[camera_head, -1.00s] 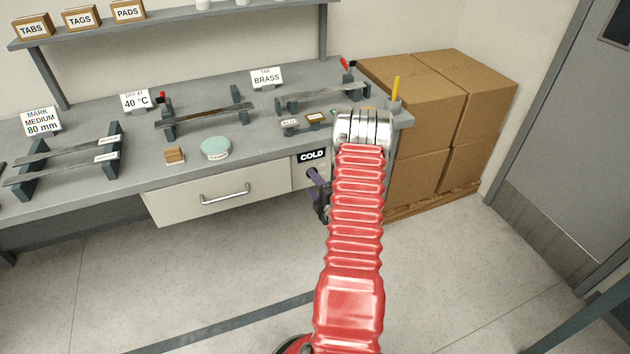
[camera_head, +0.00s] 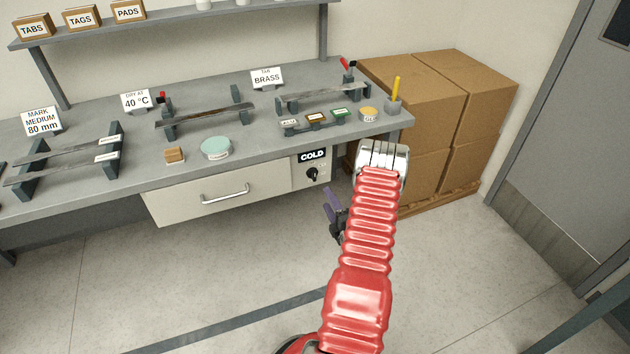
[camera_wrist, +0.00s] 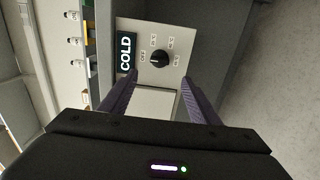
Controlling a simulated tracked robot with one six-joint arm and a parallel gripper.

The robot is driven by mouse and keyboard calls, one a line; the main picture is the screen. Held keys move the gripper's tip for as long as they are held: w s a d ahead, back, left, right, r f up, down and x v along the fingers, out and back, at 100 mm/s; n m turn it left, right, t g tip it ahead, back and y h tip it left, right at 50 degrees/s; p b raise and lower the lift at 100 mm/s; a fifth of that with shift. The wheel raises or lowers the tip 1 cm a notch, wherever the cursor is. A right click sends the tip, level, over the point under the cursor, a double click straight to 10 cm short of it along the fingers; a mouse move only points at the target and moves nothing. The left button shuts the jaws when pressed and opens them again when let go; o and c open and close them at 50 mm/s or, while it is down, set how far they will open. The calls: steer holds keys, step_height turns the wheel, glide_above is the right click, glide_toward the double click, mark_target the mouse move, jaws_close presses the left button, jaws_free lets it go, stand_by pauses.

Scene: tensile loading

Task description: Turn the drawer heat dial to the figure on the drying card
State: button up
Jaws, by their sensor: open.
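The heat dial (camera_head: 312,174) is a black knob on the pale panel right of the drawer front (camera_head: 225,193), below a display (camera_head: 312,155) reading COLD. In the wrist view the dial (camera_wrist: 159,60) lies ahead between the finger lines, with small temperature marks around it, too small to read surely. Its white pointer line points toward the lower-left mark in that view. The drying card (camera_head: 137,101) on the bench reads "DRY AT 40 °C". My gripper (camera_head: 330,203) is open and empty, drawn back below and right of the dial; its purple fingers (camera_wrist: 160,86) do not touch it.
The bench edge overhangs the panel. A tray of small labelled pieces (camera_head: 316,118) and a yellow stick in a holder (camera_head: 395,97) stand above on the bench. Stacked cartons (camera_head: 440,120) are at right. The floor before the drawer is clear.

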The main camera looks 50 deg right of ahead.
mark_target(315, 178)
steer(key=x, duration=1.3)
steer(key=shift+c, duration=0.4)
steer(key=shift+a, duration=0.1)
steer(key=c, duration=0.9)
steer(key=shift+a, duration=0.1)
steer(key=shift+c, duration=0.4)
